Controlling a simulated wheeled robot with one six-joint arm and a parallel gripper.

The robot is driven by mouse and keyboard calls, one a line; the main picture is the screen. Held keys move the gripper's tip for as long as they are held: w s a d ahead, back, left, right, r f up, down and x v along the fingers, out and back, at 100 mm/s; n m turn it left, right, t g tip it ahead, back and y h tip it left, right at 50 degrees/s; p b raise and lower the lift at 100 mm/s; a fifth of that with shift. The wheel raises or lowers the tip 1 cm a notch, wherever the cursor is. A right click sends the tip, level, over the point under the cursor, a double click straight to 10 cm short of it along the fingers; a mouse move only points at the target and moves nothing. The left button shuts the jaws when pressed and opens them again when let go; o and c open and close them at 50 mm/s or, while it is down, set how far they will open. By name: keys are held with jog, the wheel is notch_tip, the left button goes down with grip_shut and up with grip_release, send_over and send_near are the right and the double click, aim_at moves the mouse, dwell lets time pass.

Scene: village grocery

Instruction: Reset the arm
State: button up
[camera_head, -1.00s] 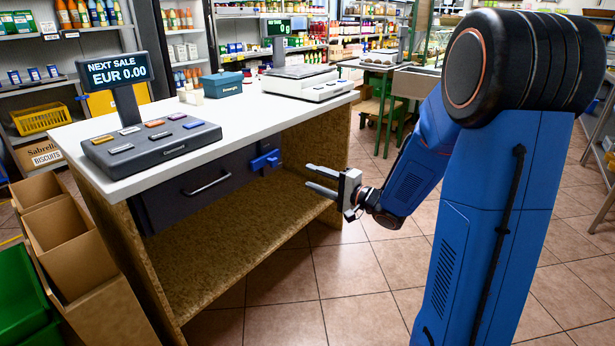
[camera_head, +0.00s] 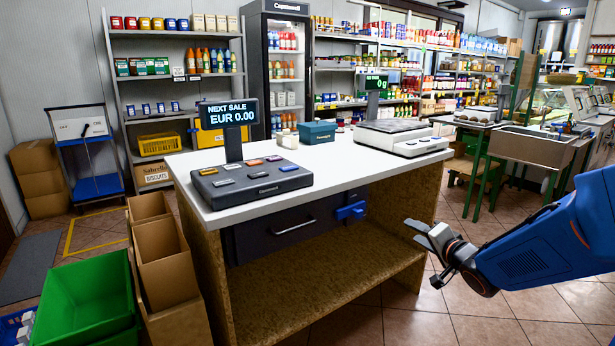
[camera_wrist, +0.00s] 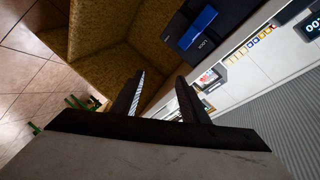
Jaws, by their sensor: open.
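My gripper (camera_head: 424,232) is in the head view at the right, in front of the open right side of the checkout counter (camera_head: 340,160). Its fingers point left toward the counter and hold nothing. In the wrist view the two fingers (camera_wrist: 160,98) stand apart with empty space between them. My blue arm reaches in from the right edge of the head view. Past the fingers, the wrist view shows the counter's wooden shelf space and the dark drawer with a blue lock (camera_wrist: 197,28).
The counter carries a register (camera_head: 250,182) reading EUR 0.00, a blue box (camera_head: 317,132) and a scale (camera_head: 402,137). A green crate (camera_head: 88,295) and cardboard boxes (camera_head: 165,255) stand at its left. Tiled floor is clear at the lower right.

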jog(key=s+d+n+g+h, duration=0.3)
jog(key=s+g+h, duration=0.15)
jog(key=s, duration=0.85)
jog(key=s+a+f+n+g, duration=0.1)
jog(key=s+a+n+g, duration=0.1)
jog(key=s, duration=0.9)
jog(key=s+a+f+n+g+y, duration=0.1)
jog(key=s+a+n+g, duration=0.2)
jog(key=s, duration=0.8)
jog(key=shift+s+a+f+n, duration=0.3)
jog(key=shift+s+a+n, duration=0.1)
jog(key=shift+a+n, duration=0.2)
jog(key=shift+g, duration=0.25)
